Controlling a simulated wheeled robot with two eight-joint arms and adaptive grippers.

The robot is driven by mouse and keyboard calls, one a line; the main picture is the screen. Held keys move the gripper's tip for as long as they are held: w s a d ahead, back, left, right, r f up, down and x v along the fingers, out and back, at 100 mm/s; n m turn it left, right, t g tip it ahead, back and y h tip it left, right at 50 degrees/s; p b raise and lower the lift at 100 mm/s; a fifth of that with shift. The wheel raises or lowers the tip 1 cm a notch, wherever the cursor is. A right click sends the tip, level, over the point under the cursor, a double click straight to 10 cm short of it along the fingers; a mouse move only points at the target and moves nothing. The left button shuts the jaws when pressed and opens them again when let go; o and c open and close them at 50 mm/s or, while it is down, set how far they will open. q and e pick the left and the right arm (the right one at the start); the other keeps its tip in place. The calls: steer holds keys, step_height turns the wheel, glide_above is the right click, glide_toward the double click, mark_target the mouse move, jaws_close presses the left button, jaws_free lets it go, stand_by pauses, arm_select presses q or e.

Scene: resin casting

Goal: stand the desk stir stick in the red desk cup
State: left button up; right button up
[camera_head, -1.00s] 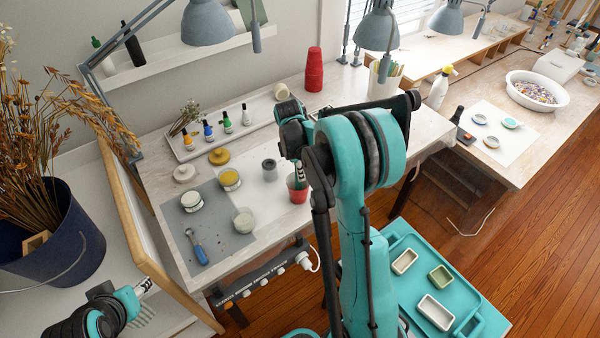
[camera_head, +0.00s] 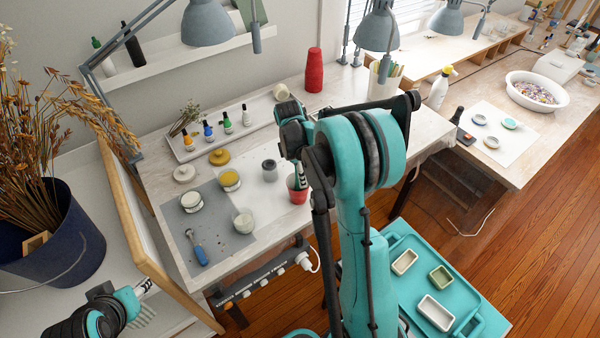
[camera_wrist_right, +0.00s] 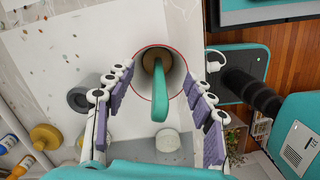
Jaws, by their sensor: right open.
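The red desk cup (camera_head: 297,194) stands upright near the front edge of the workbench. In the right wrist view its round red rim (camera_wrist_right: 139,88) faces the camera. The stir stick, with a teal handle (camera_wrist_right: 159,98), is inside the cup, its brown lower end down in it and its handle leaning over the rim. My right gripper (camera_wrist_right: 158,112) is open, with its fingers spread on either side of the stick and apart from it. In the head view my right arm partly covers this spot. My left gripper (camera_head: 146,286) is at the lower left, away from the cup; its fingertips are unclear.
A grey cup (camera_head: 270,171) and a jar of pale material (camera_head: 243,222) stand left of the red cup. Several dropper bottles stand on a tray behind. A red cup stack (camera_head: 314,70) is farther back. A power strip (camera_head: 262,277) runs along the bench front.

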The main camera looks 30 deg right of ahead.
steer(key=shift+r+p, duration=4.15)
steer(key=shift+r, duration=2.4)
steer(key=s+a+f+m+t+b, duration=0.3)
steer(key=s+a+f+m+b, duration=0.2)
steer(key=s+a+m+b, duration=0.2)
steer(key=s+a+f+m+t+y+b, duration=0.1)
steer(key=s+a+f+m+t+b, duration=0.3)
steer(key=s+a+m+b, duration=0.3)
steer(key=s+a+f+b, duration=0.1)
steer(key=s+a+b, duration=0.1)
steer(key=s+b, duration=0.2)
steer(key=shift+s+t, duration=0.3)
steer(key=shift+s, duration=0.1)
